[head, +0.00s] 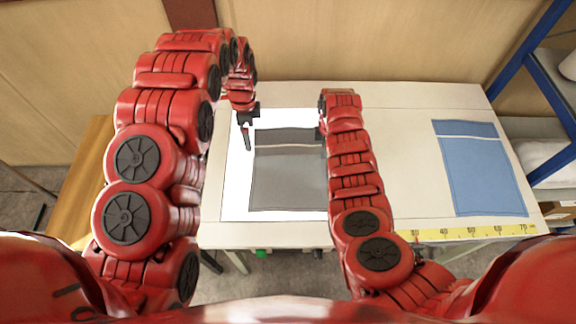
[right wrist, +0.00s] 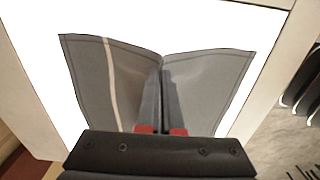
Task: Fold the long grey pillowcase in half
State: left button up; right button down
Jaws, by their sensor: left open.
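The grey pillowcase (head: 288,180) lies on a bright white sheet (head: 237,190) on the table, with a pale stripe across its far part. In the right wrist view the pillowcase (right wrist: 205,80) shows on both sides of the fingers, with a crease running up between them and a dip in its upper edge. My right gripper (right wrist: 165,95) looks shut on the cloth at this crease. In the head view my right arm hides the pillowcase's right side and most of that gripper. My left gripper (head: 247,132) is open and empty, just left of the pillowcase's far left corner.
A blue pillowcase (head: 480,170) with a white stripe lies flat on the right of the table (head: 405,150). A yellow measuring tape (head: 470,232) runs along the front right edge. A blue shelf frame (head: 530,50) stands at the right. The table between is clear.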

jog(key=c, duration=1.5)
grip_release()
jog(key=o, duration=0.5)
jog(key=shift+o, duration=0.2)
jog(key=o, duration=1)
jog(key=shift+c, duration=0.2)
jog(key=shift+r, duration=0.1)
jog(key=shift+r+p, duration=1.1)
jog(key=shift+r, duration=1.55)
